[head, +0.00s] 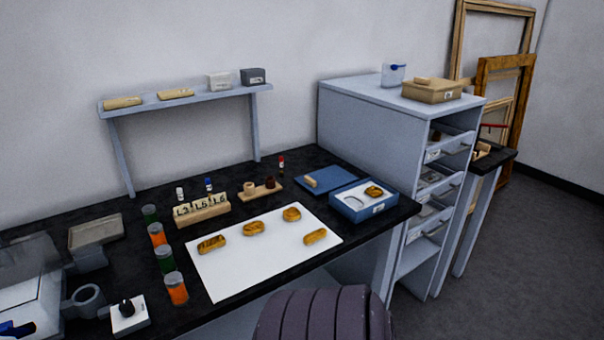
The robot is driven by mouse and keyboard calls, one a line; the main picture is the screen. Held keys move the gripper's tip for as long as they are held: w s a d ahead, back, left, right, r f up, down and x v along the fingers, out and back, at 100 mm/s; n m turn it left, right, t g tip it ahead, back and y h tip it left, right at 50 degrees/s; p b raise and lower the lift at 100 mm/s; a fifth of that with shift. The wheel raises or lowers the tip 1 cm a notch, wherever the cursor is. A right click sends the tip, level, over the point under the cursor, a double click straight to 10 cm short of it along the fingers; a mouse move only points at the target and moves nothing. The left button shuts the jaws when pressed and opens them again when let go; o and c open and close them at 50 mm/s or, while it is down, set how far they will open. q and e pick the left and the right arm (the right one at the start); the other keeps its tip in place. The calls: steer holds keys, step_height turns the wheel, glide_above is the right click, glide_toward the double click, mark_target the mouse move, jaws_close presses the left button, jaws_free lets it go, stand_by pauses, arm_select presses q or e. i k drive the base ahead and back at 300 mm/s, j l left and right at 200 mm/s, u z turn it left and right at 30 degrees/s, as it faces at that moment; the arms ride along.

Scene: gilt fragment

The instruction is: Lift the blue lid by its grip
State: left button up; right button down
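The blue lid (335,177) lies flat on the black worktop, behind the white mat. A small tan wooden grip (311,181) stands up near its left end. Just in front and to the right of the lid is an open blue box (349,210) with a white lining and a label on its front. A gilt fragment (374,191) sits in the right part of the box; the left recess looks empty. Neither of my grippers is in view.
A white mat (230,281) holds several gilt pieces. Behind it stand a lettered wooden block (202,211) and a small wooden holder (260,193). Coloured jars (165,261) line its left. A grey drawer cabinet (360,115) rises right behind the lid. A dark ribbed form (322,315) fills the bottom middle.

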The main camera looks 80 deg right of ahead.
mark_target(320, 182)
steer(key=z, duration=2.75)
